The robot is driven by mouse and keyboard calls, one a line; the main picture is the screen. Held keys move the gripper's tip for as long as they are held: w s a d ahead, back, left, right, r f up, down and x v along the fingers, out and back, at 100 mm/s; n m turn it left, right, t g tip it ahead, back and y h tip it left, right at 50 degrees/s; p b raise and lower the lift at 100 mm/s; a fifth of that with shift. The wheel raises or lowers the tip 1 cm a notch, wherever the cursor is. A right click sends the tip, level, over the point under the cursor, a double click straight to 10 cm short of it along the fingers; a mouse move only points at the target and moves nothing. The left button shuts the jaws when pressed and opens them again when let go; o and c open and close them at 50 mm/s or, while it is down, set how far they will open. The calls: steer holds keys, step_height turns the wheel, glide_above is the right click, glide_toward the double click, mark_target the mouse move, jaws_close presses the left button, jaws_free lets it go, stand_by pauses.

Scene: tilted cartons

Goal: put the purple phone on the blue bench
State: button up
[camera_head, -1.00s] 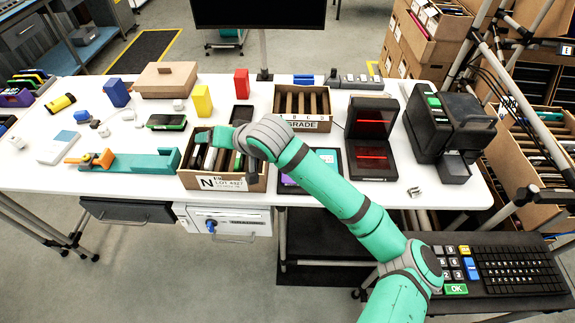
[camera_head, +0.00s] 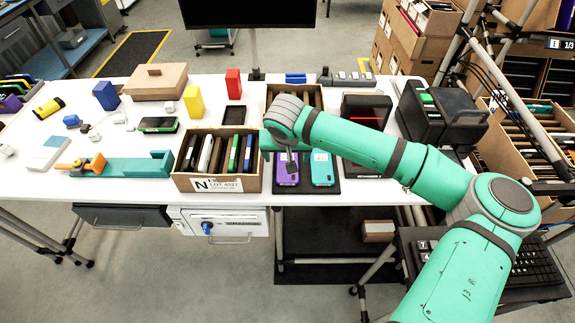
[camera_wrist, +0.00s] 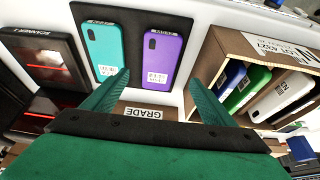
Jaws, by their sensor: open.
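The purple phone (camera_head: 287,174) lies at the left of a dark tray (camera_head: 305,189), beside a teal phone (camera_head: 322,169). In the wrist view the purple phone (camera_wrist: 164,59) lies between and beyond my fingertips, its label facing up, with the teal phone (camera_wrist: 101,48) to its left. My gripper (camera_wrist: 157,80) is open and empty, above the tray and apart from the phone. In the head view my gripper (camera_head: 288,163) partly covers the purple phone. A blue-topped bench (camera_head: 70,57) stands at the far left, behind the white table.
A carton marked N (camera_head: 218,183) with several upright phones stands left of the tray. Black scanners (camera_head: 365,112) stand to the right. A teal fixture (camera_head: 122,166) lies at left. The blue bench holds a grey box (camera_head: 72,38).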

steer(key=shift+x, duration=3.75)
steer(key=shift+w+d+r, duration=0.1)
steer(key=shift+d, duration=0.05)
steer(key=c, duration=1.4)
steer(key=shift+r, duration=0.1)
